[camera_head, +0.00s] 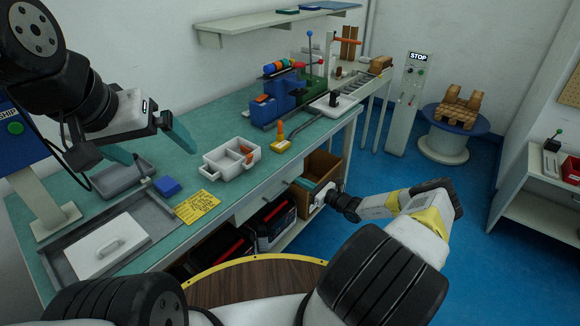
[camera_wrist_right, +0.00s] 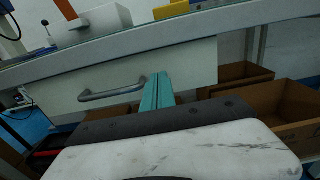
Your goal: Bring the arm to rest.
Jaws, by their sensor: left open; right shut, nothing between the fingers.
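My left gripper (camera_head: 150,146) is over the left part of the green workbench (camera_head: 205,139), its two teal fingers spread apart with nothing between them. It hangs above a grey tray (camera_head: 122,180) and a blue block (camera_head: 167,186). My right gripper (camera_head: 305,185) is in front of the bench, below the top's edge. In the right wrist view its teal fingers (camera_wrist_right: 157,92) are together and empty, in front of a white drawer (camera_wrist_right: 200,65) and just right of its handle (camera_wrist_right: 112,91). Whether the fingertips touch the drawer front cannot be told.
A white compartment tray (camera_head: 231,158), a yellow note (camera_head: 197,206) and a blue machine (camera_head: 283,92) are on the bench. A lidded grey tray (camera_head: 160,222) lies at the near left. Cardboard boxes (camera_head: 324,165) sit under the bench. Blue floor (camera_head: 480,215) is clear at right.

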